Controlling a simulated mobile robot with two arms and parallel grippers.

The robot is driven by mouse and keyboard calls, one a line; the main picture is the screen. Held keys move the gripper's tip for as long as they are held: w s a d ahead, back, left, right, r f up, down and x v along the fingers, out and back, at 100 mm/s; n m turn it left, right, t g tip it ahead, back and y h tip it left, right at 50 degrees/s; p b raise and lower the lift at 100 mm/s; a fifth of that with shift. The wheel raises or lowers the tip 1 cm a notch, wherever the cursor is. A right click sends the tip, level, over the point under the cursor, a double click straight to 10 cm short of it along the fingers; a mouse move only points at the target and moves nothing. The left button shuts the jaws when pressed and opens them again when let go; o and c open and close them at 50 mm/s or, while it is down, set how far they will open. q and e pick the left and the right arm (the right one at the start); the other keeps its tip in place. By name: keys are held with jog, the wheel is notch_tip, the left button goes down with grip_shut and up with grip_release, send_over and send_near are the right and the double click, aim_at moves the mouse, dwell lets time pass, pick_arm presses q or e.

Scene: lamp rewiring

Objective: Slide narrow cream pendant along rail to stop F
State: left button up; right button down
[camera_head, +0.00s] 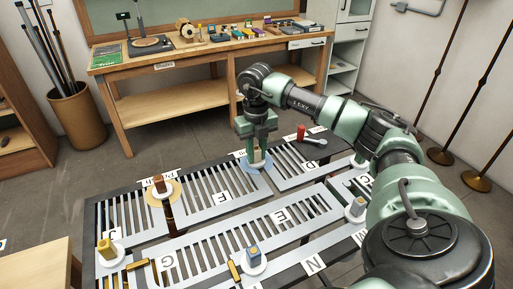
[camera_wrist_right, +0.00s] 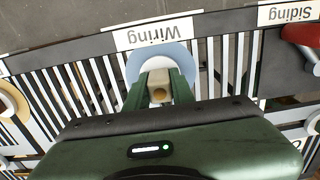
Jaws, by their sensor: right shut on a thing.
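My right gripper (camera_head: 258,152) points down at the far side of the slotted metal board (camera_head: 185,252). It is shut on a cream knob (camera_wrist_right: 158,93) that stands on a pale blue disc (camera_head: 254,163); I take this as the narrow cream pendant. The fingers hide part of the knob in the head view. In the wrist view the right gripper (camera_wrist_right: 160,88) has its fingers on both sides of the knob, beside the "Wiring" label (camera_wrist_right: 153,34). A letter plate (camera_head: 222,196), probably F, lies left of and nearer than the pendant. My left gripper is out of view.
Other pendants stand on the board: a brown-topped one on a tan disc (camera_head: 160,188), a yellow one (camera_head: 106,248), a blue-topped one (camera_head: 253,256) and a pale one (camera_head: 356,208). A red-handled tool (camera_head: 302,133) lies at the far edge. A workbench (camera_head: 180,66) stands behind.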

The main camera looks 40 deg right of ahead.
jog(key=shift+s, duration=0.1)
jog(key=s, duration=0.1)
jog(key=s+a, duration=0.1)
jog(key=s, duration=0.3)
jog(key=shift+s+a+f, duration=0.1)
jog(key=shift+s+a, duration=0.15)
jog(key=shift+a, duration=0.1)
jog(key=s+b, duration=0.1)
jog(key=s, duration=0.1)
jog(key=s+a+b, duration=0.1)
jog(key=s, duration=0.1)
jog(key=s+a, duration=0.1)
jog(key=s, duration=0.2)
jog(key=shift+a+b, duration=0.1)
jog(key=shift+b, duration=0.3)
jog(key=shift+s+a, duration=0.15)
jog(key=shift+s, duration=0.3)
jog(key=shift+a, duration=0.1)
